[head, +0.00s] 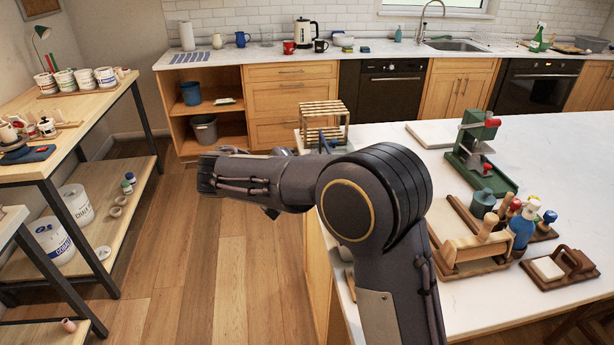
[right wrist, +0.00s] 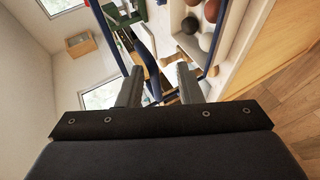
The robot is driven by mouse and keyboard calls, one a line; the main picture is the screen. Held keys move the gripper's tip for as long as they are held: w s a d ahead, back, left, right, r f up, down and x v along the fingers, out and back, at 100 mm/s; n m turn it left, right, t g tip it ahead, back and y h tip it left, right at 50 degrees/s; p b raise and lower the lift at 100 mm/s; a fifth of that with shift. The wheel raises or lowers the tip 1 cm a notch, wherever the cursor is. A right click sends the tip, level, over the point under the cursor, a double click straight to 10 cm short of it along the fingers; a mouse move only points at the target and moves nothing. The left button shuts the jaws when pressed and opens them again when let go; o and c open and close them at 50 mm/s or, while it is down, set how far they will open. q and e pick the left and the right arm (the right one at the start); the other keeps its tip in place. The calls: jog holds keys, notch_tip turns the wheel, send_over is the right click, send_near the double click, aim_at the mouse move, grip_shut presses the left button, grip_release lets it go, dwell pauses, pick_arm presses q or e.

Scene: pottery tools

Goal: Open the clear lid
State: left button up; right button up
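The right wrist view shows a blue-edged frame (right wrist: 148,49) with a see-through look, probably the clear lid; its outline is hard to make out. My left gripper is not in view.
The white island top (head: 520,290) carries a green press (head: 476,150), a wooden tool holder (head: 470,252), a wooden rack (head: 322,112) and several bottles. A shelf table (head: 85,105) with pots stands at left. The wooden floor between is clear.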

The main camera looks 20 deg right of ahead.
jog(key=v, duration=0.7)
jog(key=shift+a+b, duration=0.3)
jog(key=shift+b, duration=0.15)
jog(key=shift+a+r, duration=0.1)
